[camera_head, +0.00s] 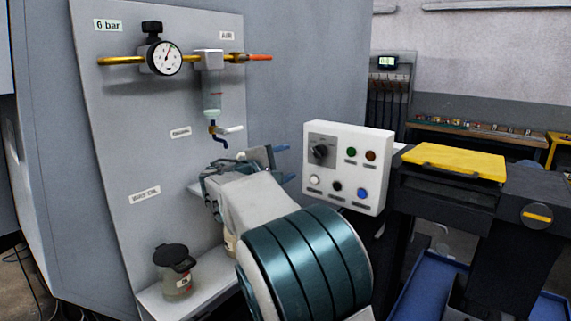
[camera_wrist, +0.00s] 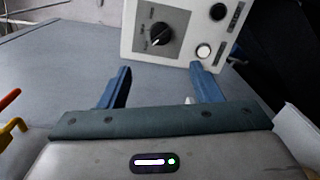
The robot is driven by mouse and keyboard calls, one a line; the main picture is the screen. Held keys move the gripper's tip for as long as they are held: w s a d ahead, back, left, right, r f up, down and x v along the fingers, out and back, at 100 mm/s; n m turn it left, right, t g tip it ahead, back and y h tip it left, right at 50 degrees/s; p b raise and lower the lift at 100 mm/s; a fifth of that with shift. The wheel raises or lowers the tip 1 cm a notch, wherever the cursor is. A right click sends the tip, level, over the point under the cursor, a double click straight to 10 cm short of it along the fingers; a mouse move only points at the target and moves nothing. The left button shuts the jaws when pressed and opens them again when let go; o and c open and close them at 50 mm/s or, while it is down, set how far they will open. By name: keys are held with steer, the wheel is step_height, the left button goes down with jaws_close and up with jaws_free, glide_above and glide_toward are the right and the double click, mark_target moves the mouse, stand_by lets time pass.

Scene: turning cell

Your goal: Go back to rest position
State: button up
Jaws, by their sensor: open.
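My gripper (camera_head: 279,165) is in front of the grey panel, to the left of the white control box (camera_head: 348,165). Its two blue fingers are spread apart with nothing between them, and they also show in the wrist view (camera_wrist: 158,88). My arm hides part of the panel and the shelf.
The grey panel (camera_head: 100,150) carries a pressure gauge (camera_head: 164,58), a clear air filter bowl (camera_head: 212,100) and a small valve. A lidded jar (camera_head: 176,272) stands on a low shelf. At right is a dark machine with a yellow top (camera_head: 453,162). A bench (camera_head: 480,131) stands behind.

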steer(key=s+d+f+m+g+y+p, duration=0.1)
steer(key=s+d+f+m+g+y, duration=0.2)
steer(key=s+d, duration=0.4)
steer(key=s+d+f+m+g+y+p, duration=0.1)
steer(key=s+d+f+m+g+p, duration=0.1)
steer(key=s+d+f+g, duration=0.35)
steer(key=s+a+f+m+y+p, duration=0.1)
steer(key=s+f+m+y, duration=0.1)
steer(key=s, duration=0.6)
steer(key=s+f+m+g+y+p, duration=0.1)
steer(key=s+f+m+y, duration=0.1)
steer(key=s, duration=0.7)
steer(key=s+a+f+m+y+p, duration=0.1)
steer(key=s+f+m+y, duration=0.2)
steer(key=s, duration=0.6)
steer(key=shift+a+m+y, duration=0.3)
steer(key=shift+m+y, duration=0.1)
steer(key=shift+m, duration=0.1)
steer(key=shift+c, duration=0.2)
